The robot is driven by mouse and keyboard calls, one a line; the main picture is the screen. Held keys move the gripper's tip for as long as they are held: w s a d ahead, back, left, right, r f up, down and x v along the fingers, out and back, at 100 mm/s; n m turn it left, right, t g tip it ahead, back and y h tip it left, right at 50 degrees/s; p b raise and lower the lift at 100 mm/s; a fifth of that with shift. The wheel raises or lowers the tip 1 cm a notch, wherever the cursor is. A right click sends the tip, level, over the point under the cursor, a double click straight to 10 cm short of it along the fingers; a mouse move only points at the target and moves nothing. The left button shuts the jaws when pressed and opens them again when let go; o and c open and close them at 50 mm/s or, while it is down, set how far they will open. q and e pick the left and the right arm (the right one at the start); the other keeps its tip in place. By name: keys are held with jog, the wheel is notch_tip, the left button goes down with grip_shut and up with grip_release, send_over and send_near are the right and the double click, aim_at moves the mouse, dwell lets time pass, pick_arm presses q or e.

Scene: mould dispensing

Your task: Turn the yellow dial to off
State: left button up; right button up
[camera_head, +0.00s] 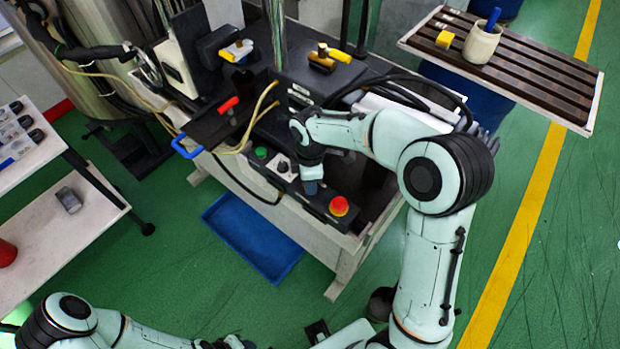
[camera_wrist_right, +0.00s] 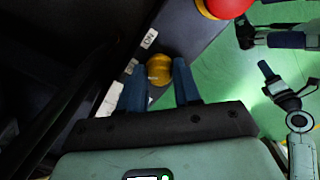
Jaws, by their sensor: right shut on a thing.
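The yellow dial (camera_wrist_right: 159,70) shows in the right wrist view between the two blue fingers of my right gripper (camera_wrist_right: 160,86). The gripper is shut on the dial. In the head view my right gripper (camera_head: 312,186) reaches down onto the dark control panel (camera_head: 322,208), and it hides the dial there. I cannot read the dial's setting. My left arm comes in at the bottom left of the head view. Its gripper (camera_head: 226,343) is at the lower picture edge, partly cut off, so its jaws cannot be made out.
A red button (camera_head: 339,206) sits on the panel just right of my right gripper. A green button (camera_head: 261,153) and a black knob (camera_head: 282,167) lie to its left. A blue tray (camera_head: 252,236) rests on the green floor in front. A slatted table (camera_head: 545,78) stands upper right.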

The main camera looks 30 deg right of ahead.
dwell(0.4)
jog(key=o, duration=1.1)
jog(key=shift+c, duration=0.2)
pick_arm(q)
jog(key=shift+w+r+p, duration=0.75)
jog(key=shift+r+p, duration=0.05)
jog(key=shift+r, duration=0.25)
pick_arm(e)
notch_tip(320, 180, up, 14)
jog(key=shift+f, duration=0.25)
jog(key=shift+f, duration=0.1)
